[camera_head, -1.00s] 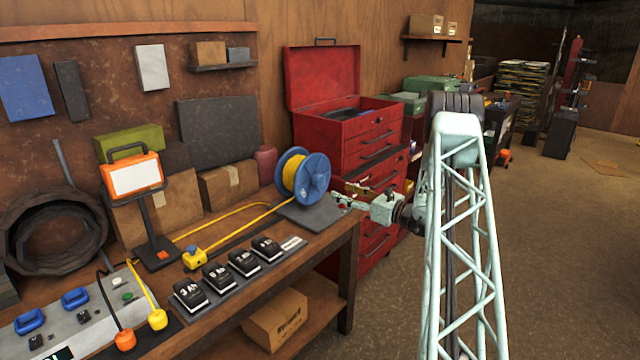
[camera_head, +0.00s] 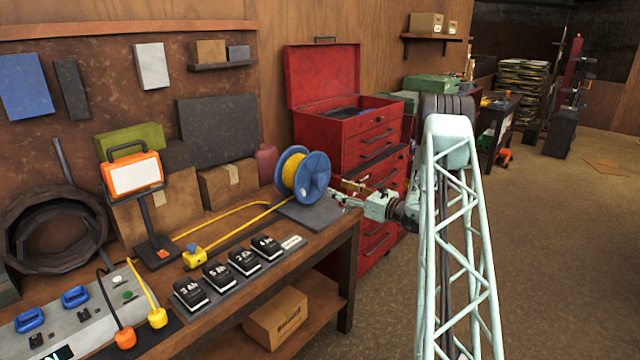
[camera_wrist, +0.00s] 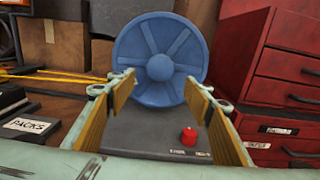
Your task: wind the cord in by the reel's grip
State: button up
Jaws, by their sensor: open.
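The blue reel (camera_head: 316,177) with yellow cord (camera_head: 291,172) wound on it stands on a grey plate at the bench's right end. Yellow cord runs left from it along the bench. In the wrist view the reel's blue spoked face (camera_wrist: 160,58) is straight ahead, upper middle. A red knob (camera_wrist: 188,137) shows below and right of its hub; whether it is joined to the reel I cannot tell. My gripper (camera_head: 344,195) is open just right of the reel. In the wrist view its two fingers (camera_wrist: 158,84) are spread apart with nothing between them.
A red tool chest (camera_head: 365,145) stands close behind and right of the reel. Black battery packs (camera_head: 228,275) line the bench front. A yellow block (camera_head: 194,258) sits at the cord's left part. A work lamp (camera_head: 134,176) stands further left. Open floor lies right.

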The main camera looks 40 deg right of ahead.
aim_at(322, 182)
jog(key=w, duration=0.3)
jog(key=w+a, duration=0.1)
jog(key=w, duration=0.3)
jog(key=w+a, duration=0.1)
jog(key=w, duration=0.2)
jog(key=shift+w+b, duration=0.3)
jog(key=shift+b, duration=0.05)
jog(key=shift+c, duration=0.2)
jog(key=c, duration=1.1)
